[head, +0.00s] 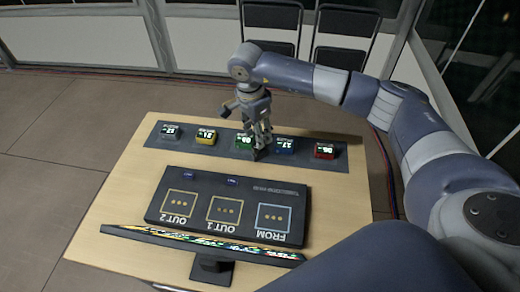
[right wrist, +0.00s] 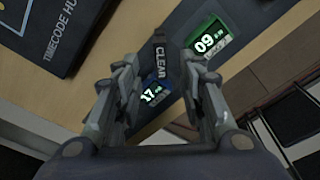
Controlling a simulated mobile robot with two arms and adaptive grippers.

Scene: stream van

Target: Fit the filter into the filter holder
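I see no filter or filter holder that I can make out in either view. My right gripper (head: 260,143) points down over the dark mat, between the green box (head: 243,141) and the blue box (head: 286,146). In the right wrist view its two fingers (right wrist: 160,66) stand apart with a gap between them. A dark piece marked CLEAR (right wrist: 161,52) shows in that gap, beyond the fingertips; I cannot tell whether it touches them. The blue box (right wrist: 155,90) and green box (right wrist: 207,40) show behind it. My left gripper is not in view.
A black timecode hub (head: 205,189) with marked squares lies nearer, before a monitor (head: 205,243). Bare wooden tabletop (head: 345,190) shows at right.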

